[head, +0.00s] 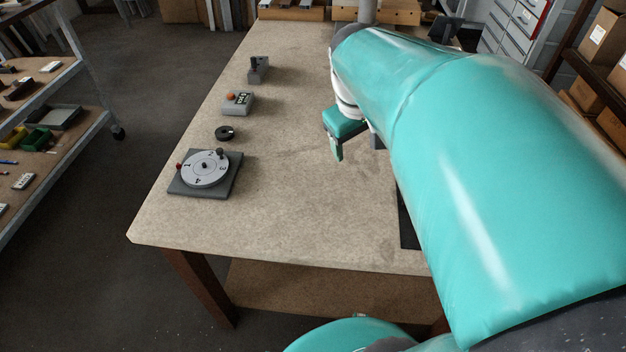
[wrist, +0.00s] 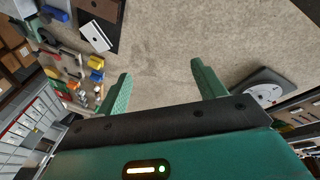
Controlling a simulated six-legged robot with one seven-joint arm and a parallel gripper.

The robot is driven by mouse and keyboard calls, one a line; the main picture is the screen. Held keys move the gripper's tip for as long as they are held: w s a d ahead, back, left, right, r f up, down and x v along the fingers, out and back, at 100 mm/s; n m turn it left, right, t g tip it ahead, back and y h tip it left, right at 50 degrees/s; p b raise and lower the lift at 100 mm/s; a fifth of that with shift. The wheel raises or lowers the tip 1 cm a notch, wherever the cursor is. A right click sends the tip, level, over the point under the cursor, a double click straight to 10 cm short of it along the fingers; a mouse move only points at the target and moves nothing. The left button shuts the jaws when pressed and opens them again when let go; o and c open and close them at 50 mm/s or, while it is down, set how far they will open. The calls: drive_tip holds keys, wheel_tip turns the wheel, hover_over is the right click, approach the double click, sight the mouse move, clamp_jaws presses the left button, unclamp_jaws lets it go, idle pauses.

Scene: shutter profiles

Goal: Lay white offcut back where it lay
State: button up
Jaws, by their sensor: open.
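In the wrist view a flat white piece (wrist: 97,37) with a dark mark lies by the edge of a dark mat; it looks like the white offcut, but I cannot be sure. It does not show in the head view, where my arm covers much of the table's right side. My gripper (head: 357,147) hangs over the table (head: 290,200). In the wrist view my gripper (wrist: 162,76) has its green fingers wide apart, with only bare tabletop showing between them. The white piece is apart from the fingers, beyond the left one.
A numbered dial (head: 205,168) on a dark plate, a black ring (head: 225,133), a grey box with an orange button (head: 237,103) and a grey bracket (head: 258,70) line the table's left side. The dark mat (head: 408,222) is partly hidden. The table's middle is clear.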

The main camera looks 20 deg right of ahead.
drive_tip(key=s+a+m+t+y, duration=0.1)
drive_tip(key=s+a+t+y, duration=0.1)
drive_tip(key=s+a, duration=0.8)
drive_tip(key=shift+a+f+m+t, duration=0.35)
drive_tip(key=shift+a+t, duration=0.25)
drive_tip(key=shift+a, duration=0.25)
drive_tip(key=shift+d, duration=0.15)
